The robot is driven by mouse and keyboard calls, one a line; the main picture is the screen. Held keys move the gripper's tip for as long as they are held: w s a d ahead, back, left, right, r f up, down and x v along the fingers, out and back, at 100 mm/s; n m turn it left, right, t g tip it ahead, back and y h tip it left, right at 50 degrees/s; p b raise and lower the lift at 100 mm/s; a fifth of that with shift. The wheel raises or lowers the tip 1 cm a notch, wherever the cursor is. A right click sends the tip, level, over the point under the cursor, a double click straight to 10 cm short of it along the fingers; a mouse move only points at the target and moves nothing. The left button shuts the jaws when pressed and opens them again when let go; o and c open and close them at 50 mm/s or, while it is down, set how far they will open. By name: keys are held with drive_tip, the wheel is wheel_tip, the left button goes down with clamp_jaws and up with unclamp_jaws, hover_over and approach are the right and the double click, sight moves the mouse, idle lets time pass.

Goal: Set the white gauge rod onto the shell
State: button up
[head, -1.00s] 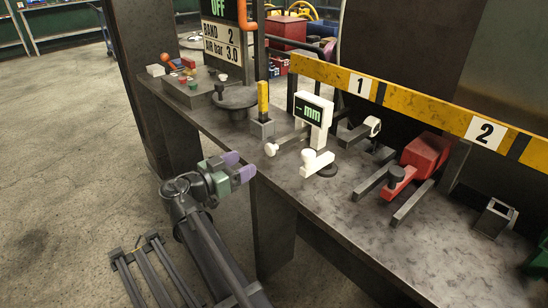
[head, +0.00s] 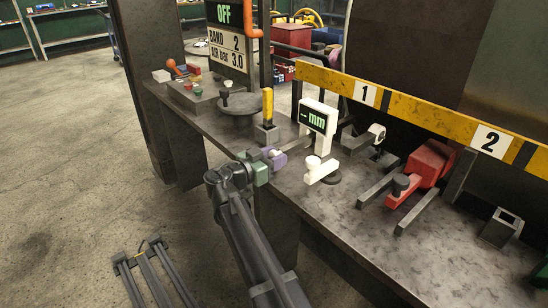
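A white gauge (head: 317,120) with a green "mm" display stands on the bench. A grey rod (head: 298,146) reaches left from it, its white end mostly hidden at my gripper. My gripper (head: 265,154), with purple fingertips, is at that end, one finger on each side. I cannot tell whether it has closed on it. A white bar with a round white knob (head: 313,162) stands in front of the gauge over a small dark disc (head: 332,178). I cannot make out for certain which thing is the shell.
A yellow-handled tool in a grey block (head: 266,133) stands just behind my gripper. A dark turntable (head: 238,104) is farther left. A red clamp (head: 429,163) on grey rails is to the right. A yellow rail (head: 420,108) marked 1 and 2 runs behind.

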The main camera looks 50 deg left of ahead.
clamp_jaws()
drive_tip(key=shift+w, duration=1.45)
drive_tip(key=o, duration=0.7)
unclamp_jaws()
drive_tip(key=shift+w, duration=0.1)
drive_tip(key=s, duration=1.1)
drive_tip(key=shift+d, duration=0.2)
